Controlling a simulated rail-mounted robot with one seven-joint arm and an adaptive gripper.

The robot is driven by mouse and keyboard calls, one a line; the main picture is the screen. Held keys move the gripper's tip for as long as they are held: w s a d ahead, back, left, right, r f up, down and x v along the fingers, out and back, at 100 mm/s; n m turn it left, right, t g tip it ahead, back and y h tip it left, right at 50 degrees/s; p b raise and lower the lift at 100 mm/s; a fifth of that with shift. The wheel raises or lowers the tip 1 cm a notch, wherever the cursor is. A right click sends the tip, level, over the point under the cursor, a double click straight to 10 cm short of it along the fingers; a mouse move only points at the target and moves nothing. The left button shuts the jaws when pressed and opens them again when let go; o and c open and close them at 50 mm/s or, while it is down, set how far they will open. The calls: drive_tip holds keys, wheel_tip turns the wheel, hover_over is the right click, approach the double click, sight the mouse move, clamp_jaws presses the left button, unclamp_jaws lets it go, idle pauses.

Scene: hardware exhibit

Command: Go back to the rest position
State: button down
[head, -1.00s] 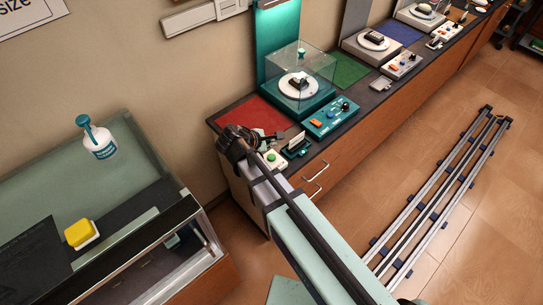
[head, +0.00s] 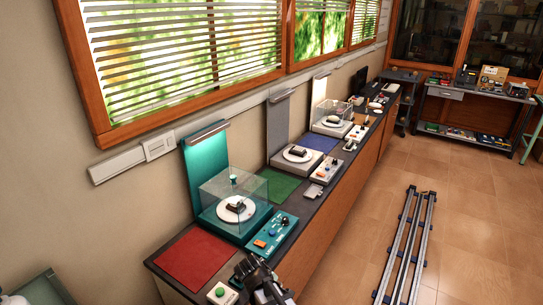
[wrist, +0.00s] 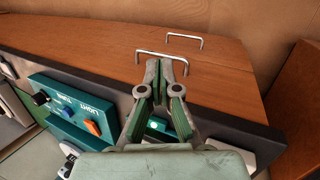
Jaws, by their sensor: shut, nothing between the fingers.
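My gripper (head: 258,276) shows at the bottom of the head view, over the front edge of the counter near its left end. In the wrist view its fingertips (wrist: 166,68) are together and hold nothing. They appear in front of the counter's wooden front. The teal control panel (head: 272,233) with an orange switch and dark knobs is just beyond the gripper; it also shows in the wrist view (wrist: 75,110). A small box with a green button (head: 221,293) stands to the left of the gripper. Most of my arm is out of the head view.
On the counter are a red mat (head: 192,262), a teal exhibit with a clear cover (head: 235,190), a green mat (head: 272,188) and further exhibits. Drawer handles (wrist: 168,55) stick out of the counter front. Floor rails (head: 410,245) run at the right, with open floor around them.

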drive_tip(key=s+d+f+m+g+y, duration=0.2)
drive_tip(key=s+d+f+m, duration=0.1)
drive_tip(key=d+m, duration=0.4)
drive_tip(key=s+d+f+m+g+y, duration=0.1)
drive_tip(key=s+d+f+m+y, duration=0.25)
drive_tip(key=d, duration=0.55)
drive_tip(key=s+f+m+g+h+b, duration=0.1)
drive_tip(key=s+f+g+b, duration=0.1)
drive_tip(key=s+f, duration=0.9)
drive_tip(key=s+f+g+b, duration=0.3)
drive_tip(key=s+f+g, duration=0.2)
drive_tip(key=s+f, duration=0.7)
drive_tip(key=s, duration=0.6)
drive_tip(key=shift+s+m+h+b, duration=0.3)
drive_tip(key=shift+s+m+h, duration=0.05)
drive_tip(key=shift+d, duration=0.1)
